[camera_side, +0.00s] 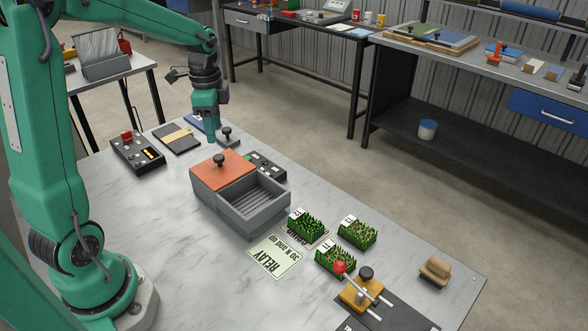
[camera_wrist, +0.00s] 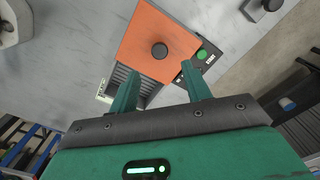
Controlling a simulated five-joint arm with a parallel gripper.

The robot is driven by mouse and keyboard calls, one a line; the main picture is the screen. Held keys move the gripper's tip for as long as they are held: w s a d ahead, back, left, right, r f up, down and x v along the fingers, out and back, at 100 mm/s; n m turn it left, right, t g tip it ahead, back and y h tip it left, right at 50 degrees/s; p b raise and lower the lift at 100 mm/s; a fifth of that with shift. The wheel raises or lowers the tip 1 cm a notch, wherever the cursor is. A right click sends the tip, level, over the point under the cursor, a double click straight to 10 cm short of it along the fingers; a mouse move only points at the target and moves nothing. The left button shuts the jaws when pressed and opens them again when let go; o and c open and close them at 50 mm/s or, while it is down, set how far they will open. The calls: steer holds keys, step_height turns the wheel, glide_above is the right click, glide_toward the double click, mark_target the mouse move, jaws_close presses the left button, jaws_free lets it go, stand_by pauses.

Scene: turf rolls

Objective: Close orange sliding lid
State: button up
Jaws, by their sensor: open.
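The orange sliding lid (camera_side: 208,178) covers the left part of a grey box (camera_side: 268,218), with a black knob (camera_side: 219,160) on top. The right part of the box is open and shows a ribbed inside. My gripper (camera_side: 211,138) is beyond the box in the side view, above the table and apart from the lid. In the wrist view the lid (camera_wrist: 145,30) and its round knob (camera_wrist: 159,50) lie ahead of my open, empty gripper (camera_wrist: 159,72). The fingers hide parts of the box there.
A grey block with a black knob (camera_side: 228,137) stands close by my gripper. A black control box (camera_side: 266,165) sits behind the grey box. Several grass pieces (camera_side: 306,225) and a green RELAY card (camera_side: 275,256) lie to the right. The front left tabletop is clear.

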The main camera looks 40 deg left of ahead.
mark_target(219, 156)
steer(key=shift+f, duration=3.9)
jaws_close()
